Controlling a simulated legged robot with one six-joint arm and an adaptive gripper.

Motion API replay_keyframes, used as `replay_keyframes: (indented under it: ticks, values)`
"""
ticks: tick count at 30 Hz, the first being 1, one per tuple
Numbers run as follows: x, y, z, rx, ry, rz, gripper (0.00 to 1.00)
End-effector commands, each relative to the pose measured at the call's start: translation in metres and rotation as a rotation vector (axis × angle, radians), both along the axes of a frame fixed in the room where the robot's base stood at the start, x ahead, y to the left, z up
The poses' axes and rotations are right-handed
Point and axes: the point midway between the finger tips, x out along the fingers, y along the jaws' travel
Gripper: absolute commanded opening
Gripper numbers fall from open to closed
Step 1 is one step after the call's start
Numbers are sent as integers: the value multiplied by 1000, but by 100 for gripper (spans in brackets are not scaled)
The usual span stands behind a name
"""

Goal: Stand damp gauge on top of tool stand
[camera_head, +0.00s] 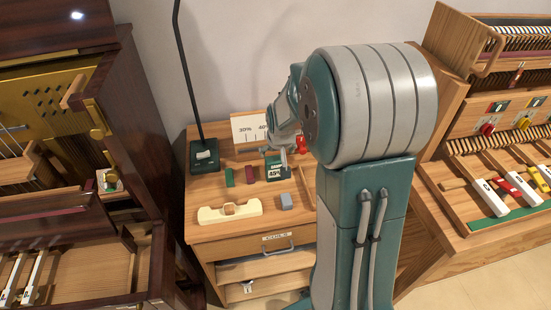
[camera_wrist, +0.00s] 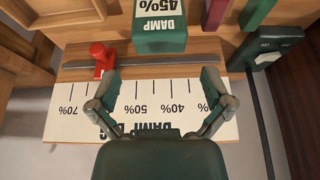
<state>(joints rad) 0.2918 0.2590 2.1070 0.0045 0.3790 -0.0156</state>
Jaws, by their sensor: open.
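A small green box with a white label reading "DAMP 45%" (camera_wrist: 160,32) lies just beyond my fingertips in the wrist view; it also shows in the head view (camera_head: 277,172). A white scale board marked "DAMP" and percentages (camera_wrist: 150,112) stands at the back of the low wooden stand (camera_head: 210,232). A red slider (camera_wrist: 102,57) sits on the rail along its edge. My gripper (camera_wrist: 159,80) is open and empty, over the scale board, apart from the green box. In the head view my arm hides much of my gripper.
A green block (camera_head: 229,177), a dark red block (camera_head: 250,174), a cream holder (camera_head: 228,211) and a grey block (camera_head: 286,201) share the stand's top. Piano (camera_head: 150,120) left, key bench (camera_head: 440,210) right.

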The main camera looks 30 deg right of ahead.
Motion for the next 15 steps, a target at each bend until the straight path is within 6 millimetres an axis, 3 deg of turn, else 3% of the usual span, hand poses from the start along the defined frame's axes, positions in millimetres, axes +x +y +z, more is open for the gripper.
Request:
replay_keyframes:
  ticks: [4, 10, 15]
  values:
    - [-8, 3, 22, -1, -2, 0, 100]
    - [-14, 5, 34, 0, -1, 2, 100]
    - [-27, 22, 57, -3, -13, 27, 100]
